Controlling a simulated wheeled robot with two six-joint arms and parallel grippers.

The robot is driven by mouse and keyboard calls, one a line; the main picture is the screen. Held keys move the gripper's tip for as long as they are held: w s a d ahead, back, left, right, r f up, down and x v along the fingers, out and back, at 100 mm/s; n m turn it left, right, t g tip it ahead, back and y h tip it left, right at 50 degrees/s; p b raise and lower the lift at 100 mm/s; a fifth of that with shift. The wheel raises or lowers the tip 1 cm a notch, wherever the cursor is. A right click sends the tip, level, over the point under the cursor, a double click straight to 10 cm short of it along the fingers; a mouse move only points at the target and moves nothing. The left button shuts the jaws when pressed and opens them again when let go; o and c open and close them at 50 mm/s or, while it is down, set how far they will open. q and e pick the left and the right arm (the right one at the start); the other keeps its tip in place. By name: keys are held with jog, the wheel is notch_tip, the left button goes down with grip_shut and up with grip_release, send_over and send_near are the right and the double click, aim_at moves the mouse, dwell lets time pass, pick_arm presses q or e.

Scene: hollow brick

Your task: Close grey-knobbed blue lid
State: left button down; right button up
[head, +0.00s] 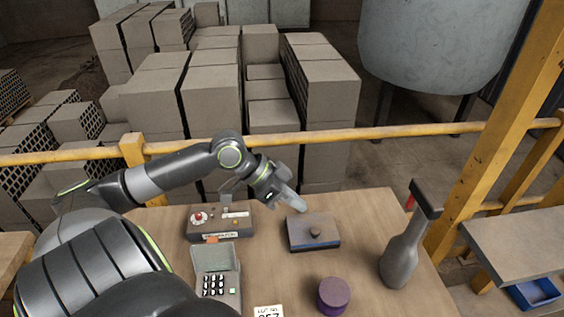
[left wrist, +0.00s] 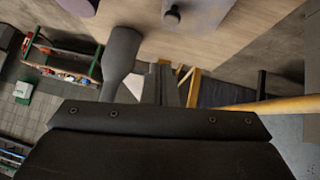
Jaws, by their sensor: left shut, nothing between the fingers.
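The blue box (head: 313,242) stands on the wooden table, right of the middle. Its flat lid (head: 300,229) has a dark grey knob (head: 315,232) and appears to lie level on top, though I cannot tell whether it is fully seated. My left gripper (head: 300,206) is at the box's far left edge, just above or behind it; contact is not clear. Its fingers are together with nothing between them. In the left wrist view, the shut fingers (left wrist: 166,82) point toward the table, and the knob (left wrist: 171,17) shows at the top. My right gripper is not in view.
A control box with a red button (head: 219,221) and a keypad device (head: 217,275) stand left of the blue box. A purple round container (head: 333,296) is in front, and a grey bottle-shaped thing (head: 403,252) is to the right. A yellow rail (head: 330,136) runs behind the table.

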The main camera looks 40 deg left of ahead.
pick_arm(q)
jog(key=shift+p+v, duration=0.5)
jog(key=shift+v, duration=1.8)
jog(key=shift+s+d, duration=0.1)
jog(key=shift+d, duration=0.1)
